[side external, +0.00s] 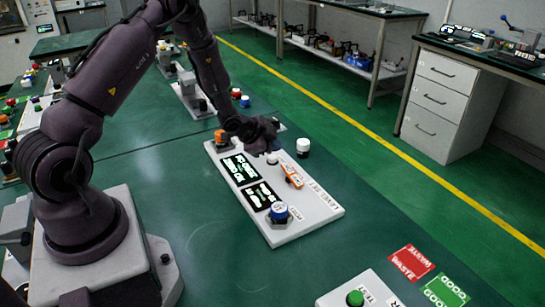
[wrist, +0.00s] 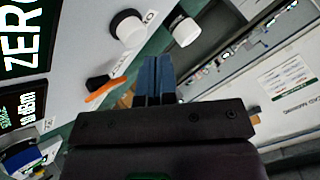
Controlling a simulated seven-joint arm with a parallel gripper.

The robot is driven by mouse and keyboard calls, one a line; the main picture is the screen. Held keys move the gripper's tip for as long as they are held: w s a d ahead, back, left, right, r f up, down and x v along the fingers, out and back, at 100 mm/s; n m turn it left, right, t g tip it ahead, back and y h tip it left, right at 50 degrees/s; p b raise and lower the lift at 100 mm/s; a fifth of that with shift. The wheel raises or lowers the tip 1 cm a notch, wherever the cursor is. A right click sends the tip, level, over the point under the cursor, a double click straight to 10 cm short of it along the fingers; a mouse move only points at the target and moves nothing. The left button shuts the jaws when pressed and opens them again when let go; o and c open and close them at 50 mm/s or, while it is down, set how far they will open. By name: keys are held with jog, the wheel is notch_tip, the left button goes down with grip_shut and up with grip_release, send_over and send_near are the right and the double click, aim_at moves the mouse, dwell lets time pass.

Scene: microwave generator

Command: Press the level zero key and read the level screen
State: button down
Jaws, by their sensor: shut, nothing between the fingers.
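The white instrument panel (side external: 318,205) lies on the green bench. A white round key (side external: 272,158) with a dark base stands on it, also in the wrist view (wrist: 127,26) beside a label ending in "O". Two dark screens with white text show: the upper one (side external: 240,168) reads "ZERO" in the wrist view (wrist: 25,35), cropped; the lower one (side external: 262,195) shows "dBm" in the wrist view (wrist: 22,103), its figures unclear. My gripper (side external: 275,145) is shut and empty, close by the white key. In the wrist view its blue fingertips (wrist: 157,60) are below and right of the key, apart in the picture.
An orange switch (side external: 291,175) and a blue knob (side external: 279,212) sit on the panel. Another white knob (side external: 303,147) stands on the bench past the panel's edge. Red (side external: 411,262) and green (side external: 445,291) labels lie at front right. Bench right of the panel is clear.

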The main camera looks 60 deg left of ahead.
aim_at(273, 158)
jog(key=shift+r, duration=2.4)
jog(key=s+f+n+g, duration=0.2)
jog(key=s, duration=0.1)
jog(key=shift+s+a+f+y, duration=0.15)
jog(key=shift+a+y, duration=0.15)
jog(key=shift+a, duration=0.1)
jog(key=shift+s+r+n+g, duration=0.2)
jog(key=shift+s+n+g, duration=0.2)
jog(key=shift+s, duration=0.15)
jog(key=shift+s+r+n+g, duration=0.15)
jog(key=shift+s+n+g, duration=0.15)
jog(key=shift+s+g, duration=0.15)
jog(key=s+d+r+n, duration=0.2)
jog(key=s+d+r, duration=0.8)
jog(key=r, duration=0.3)
jog(key=s+d+r+n+h, duration=0.1)
jog(key=s+d+r+n, duration=0.1)
jog(key=s+d+r, duration=0.8)
notch_tip(273, 158, up, 3)
jog(key=shift+f+h, duration=0.1)
jog(key=shift+h, duration=0.2)
